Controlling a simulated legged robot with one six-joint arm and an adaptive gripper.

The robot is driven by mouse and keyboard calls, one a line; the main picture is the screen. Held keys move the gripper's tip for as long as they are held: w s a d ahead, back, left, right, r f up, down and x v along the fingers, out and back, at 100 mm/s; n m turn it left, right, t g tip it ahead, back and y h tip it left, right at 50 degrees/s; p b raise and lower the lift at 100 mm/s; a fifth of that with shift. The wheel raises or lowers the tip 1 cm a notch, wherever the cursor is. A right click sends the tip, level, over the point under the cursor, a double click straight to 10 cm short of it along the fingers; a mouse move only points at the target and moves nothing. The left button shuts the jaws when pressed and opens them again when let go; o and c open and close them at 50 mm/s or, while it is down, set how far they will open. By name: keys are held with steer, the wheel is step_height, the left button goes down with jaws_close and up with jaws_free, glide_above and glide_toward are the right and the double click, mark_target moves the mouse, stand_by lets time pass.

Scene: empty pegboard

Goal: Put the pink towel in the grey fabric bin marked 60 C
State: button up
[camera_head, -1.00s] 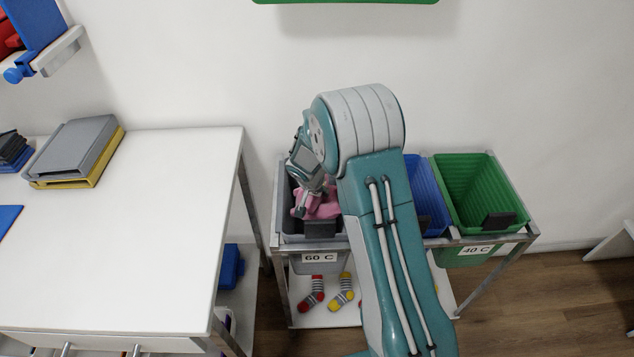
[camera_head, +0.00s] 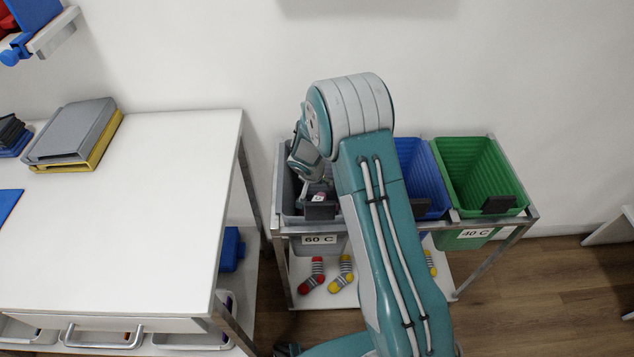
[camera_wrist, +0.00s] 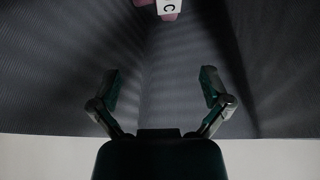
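The grey bin (camera_head: 296,217) with the 60 C label stands at the left end of a metal rack. In the wrist view its ribbed grey wall (camera_wrist: 60,90) fills most of the picture. My gripper (camera_wrist: 160,88) is open inside the bin, its two fingers apart with nothing between them. The pink towel shows as a small pink patch (camera_wrist: 168,17) at the top of the wrist view, beside a white tag reading C, away from the fingertips. In the head view only a bit of the towel (camera_head: 318,196) shows in the bin; my arm hides the rest.
A blue bin (camera_head: 424,180) and a green bin (camera_head: 478,175) marked 40 C stand to the right on the same rack. Striped socks (camera_head: 341,274) lie on the shelf below. A white table (camera_head: 140,210) with stacked trays (camera_head: 72,135) stands at left. A white wall is behind.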

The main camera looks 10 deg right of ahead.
steer(key=v, duration=1.1)
steer(key=shift+r, duration=0.4)
steer(key=shift+s+a+r, duration=0.1)
steer(key=s+d+r+n+t+y, duration=0.1)
steer(key=s+d+r+n, duration=0.1)
steer(key=s+r, duration=0.85)
steer(key=s+d+r+n, duration=0.2)
steer(key=s+r, duration=0.7)
steer(key=r, duration=0.2)
steer(key=s+a+r+n+t+y, duration=0.1)
steer(key=s+n, duration=0.1)
steer(key=s, duration=0.8)
steer(key=shift+s+r+y, duration=0.25)
steer(key=shift+r+y, duration=0.15)
steer(key=shift+a, duration=0.15)
